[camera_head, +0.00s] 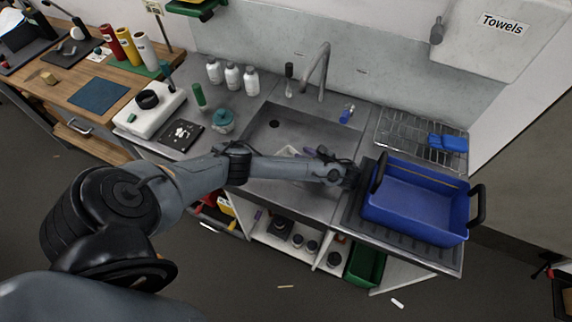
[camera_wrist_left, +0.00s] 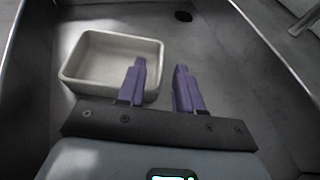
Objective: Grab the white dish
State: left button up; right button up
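The white dish (camera_wrist_left: 90,77) is a rectangular, open tray inside the sink basin in the left wrist view. In the head view only a pale part of the dish (camera_head: 287,151) shows behind my left arm. My left gripper (camera_wrist_left: 160,66) has two purple fingers with a clear gap between them and nothing held. One finger overlaps the dish's near right corner in the picture and the other is to the right of the dish. I cannot tell whether they touch. In the head view my arm hides the fingers. My right gripper is out of view.
The sink (camera_head: 262,135) has raised walls around the dish, and a tall faucet (camera_head: 318,70) stands behind it. A blue crate (camera_head: 415,207) with black handles stands right of the sink, close to my left wrist. A wire rack (camera_head: 400,130) with a blue item is behind the crate.

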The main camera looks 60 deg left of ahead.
aim_at(294, 149)
pick_arm(q)
jog(key=shift+x, duration=2.75)
jog(key=shift+w, duration=0.15)
jog(key=shift+c, duration=0.4)
grip_shut()
